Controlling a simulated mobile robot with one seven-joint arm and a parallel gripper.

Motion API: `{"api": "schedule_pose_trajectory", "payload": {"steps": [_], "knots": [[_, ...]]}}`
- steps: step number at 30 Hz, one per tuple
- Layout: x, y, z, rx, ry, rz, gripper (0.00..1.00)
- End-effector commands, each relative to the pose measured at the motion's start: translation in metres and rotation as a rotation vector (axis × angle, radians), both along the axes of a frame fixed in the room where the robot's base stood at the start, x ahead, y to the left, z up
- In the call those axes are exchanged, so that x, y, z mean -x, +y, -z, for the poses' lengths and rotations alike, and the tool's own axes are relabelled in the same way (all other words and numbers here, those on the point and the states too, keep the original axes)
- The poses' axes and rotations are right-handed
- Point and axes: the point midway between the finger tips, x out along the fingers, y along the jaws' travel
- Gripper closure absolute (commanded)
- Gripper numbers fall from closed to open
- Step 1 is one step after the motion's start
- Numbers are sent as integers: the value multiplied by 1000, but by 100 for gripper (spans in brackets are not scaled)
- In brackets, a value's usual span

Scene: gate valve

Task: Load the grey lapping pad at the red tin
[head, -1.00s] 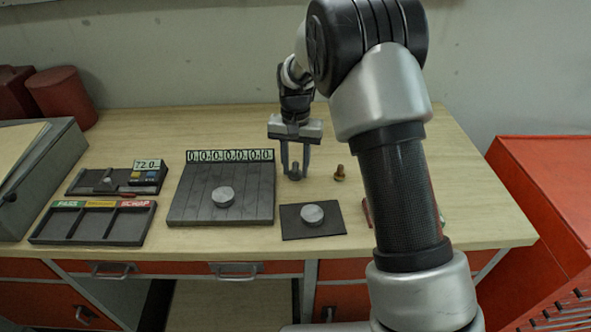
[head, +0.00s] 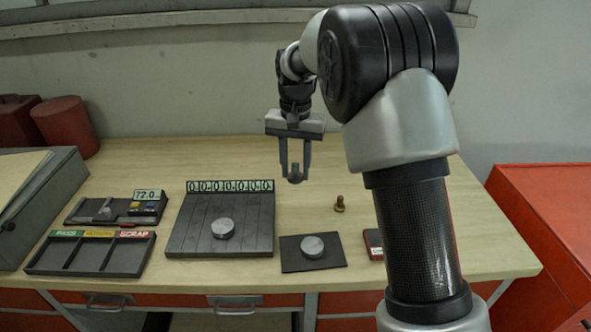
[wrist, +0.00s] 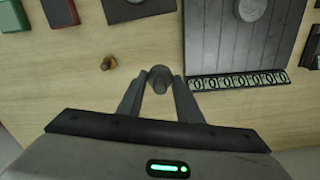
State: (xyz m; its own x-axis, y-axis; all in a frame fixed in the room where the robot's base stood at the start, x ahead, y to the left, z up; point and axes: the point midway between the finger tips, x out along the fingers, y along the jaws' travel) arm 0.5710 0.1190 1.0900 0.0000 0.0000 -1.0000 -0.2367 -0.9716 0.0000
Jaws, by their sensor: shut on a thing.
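My gripper (head: 294,176) is shut on the grey lapping pad (head: 294,172), a small grey knob-like piece held upright between the fingertips, above the back middle of the bench. The pad also shows between the fingers in the wrist view (wrist: 160,76). The red tin (head: 374,243) is a low, dark-topped block at the bench front, partly hidden behind my arm. In the wrist view the red tin (wrist: 60,12) is at the top left, well apart from my gripper.
A brass knob-like piece (head: 339,204) stands right of my gripper. A green block (wrist: 12,14) is beside the red tin. A dark mat (head: 335,262) and a slotted plate (head: 190,235) each carry a grey disc. A sorting tray (head: 75,262) sits left. Bare bench lies between.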

Motion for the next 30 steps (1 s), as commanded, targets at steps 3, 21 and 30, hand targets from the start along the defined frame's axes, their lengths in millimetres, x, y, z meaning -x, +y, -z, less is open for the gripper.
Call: {"api": "schedule_pose_trajectory", "payload": {"steps": [3, 21, 30], "knots": [[0, 0, 0, 0, 0, 0, 86], [80, -152, 1, -7, 0, 16, 86], [128, -194, 7, 0, -2, 2, 86]]}}
